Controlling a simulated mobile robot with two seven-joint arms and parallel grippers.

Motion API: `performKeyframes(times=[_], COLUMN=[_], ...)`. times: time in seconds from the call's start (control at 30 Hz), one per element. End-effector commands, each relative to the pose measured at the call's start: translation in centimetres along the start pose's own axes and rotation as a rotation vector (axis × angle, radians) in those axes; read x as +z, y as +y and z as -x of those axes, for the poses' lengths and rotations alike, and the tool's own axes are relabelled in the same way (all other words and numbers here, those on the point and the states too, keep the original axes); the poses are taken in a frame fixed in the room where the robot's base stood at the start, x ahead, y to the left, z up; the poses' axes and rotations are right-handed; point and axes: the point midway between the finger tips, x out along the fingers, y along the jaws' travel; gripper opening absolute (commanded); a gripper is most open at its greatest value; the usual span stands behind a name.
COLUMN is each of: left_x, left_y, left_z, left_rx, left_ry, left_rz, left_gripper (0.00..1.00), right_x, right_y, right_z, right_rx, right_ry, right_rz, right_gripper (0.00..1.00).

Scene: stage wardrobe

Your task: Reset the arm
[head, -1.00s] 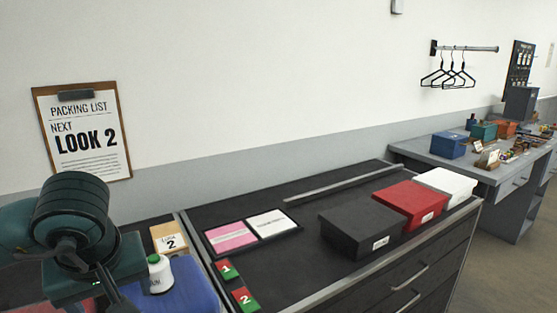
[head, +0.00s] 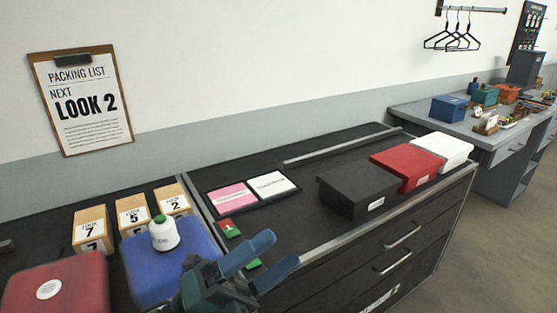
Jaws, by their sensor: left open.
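My left gripper (head: 262,262) is at the bottom centre of the head view, its two blue fingers spread apart with nothing between them. It is in front of the dark drawer cabinet's near left corner and partly hides a green-and-red tag there. My right gripper is not in view.
A blue case (head: 160,268) with a white-and-green spool (head: 164,233) on it and a red case (head: 55,288) lie at left. Tan boxes (head: 133,214) stand behind. Black (head: 355,190), red (head: 408,166) and white (head: 443,150) boxes sit on the cabinet (head: 310,228).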

Motion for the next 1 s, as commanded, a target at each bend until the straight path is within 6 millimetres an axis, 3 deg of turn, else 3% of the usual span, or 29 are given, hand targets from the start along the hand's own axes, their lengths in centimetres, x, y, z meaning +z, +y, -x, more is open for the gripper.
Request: performKeyframes(times=[0.1, 0.2, 0.27, 0.4, 0.5, 0.6, 0.7, 1.0], left_x=[4.0, 4.6, 3.8, 0.2, -2.4, -4.2, -5.1, -5.1], left_y=[5.5, 10.4, 13.0, 17.4, 19.1, 19.9, 20.2, 20.3], left_z=[5.4, 11.3, 15.0, 22.3, 25.8, 27.8, 28.6, 28.7], left_rx=[0.080, 0.130, 0.153, 0.189, 0.201, 0.206, 0.209, 0.210], left_ry=[-0.441, -0.759, -0.931, -1.259, -1.422, -1.520, -1.561, -1.564], left_rz=[0.459, 0.781, 0.950, 1.254, 1.396, 1.478, 1.512, 1.514], left_gripper=[0.73, 0.73, 0.73, 0.73, 0.73, 0.73, 0.73, 0.73], right_x=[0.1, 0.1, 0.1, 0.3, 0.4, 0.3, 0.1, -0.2], right_y=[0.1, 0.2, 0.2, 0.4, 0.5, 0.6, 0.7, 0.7], right_z=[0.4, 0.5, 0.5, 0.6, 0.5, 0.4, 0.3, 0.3], right_rx=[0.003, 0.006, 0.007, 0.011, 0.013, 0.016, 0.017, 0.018], right_ry=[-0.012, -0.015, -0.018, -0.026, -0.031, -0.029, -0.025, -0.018], right_rz=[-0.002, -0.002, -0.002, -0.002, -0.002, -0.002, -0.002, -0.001], right_gripper=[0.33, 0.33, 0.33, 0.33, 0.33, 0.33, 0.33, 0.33])
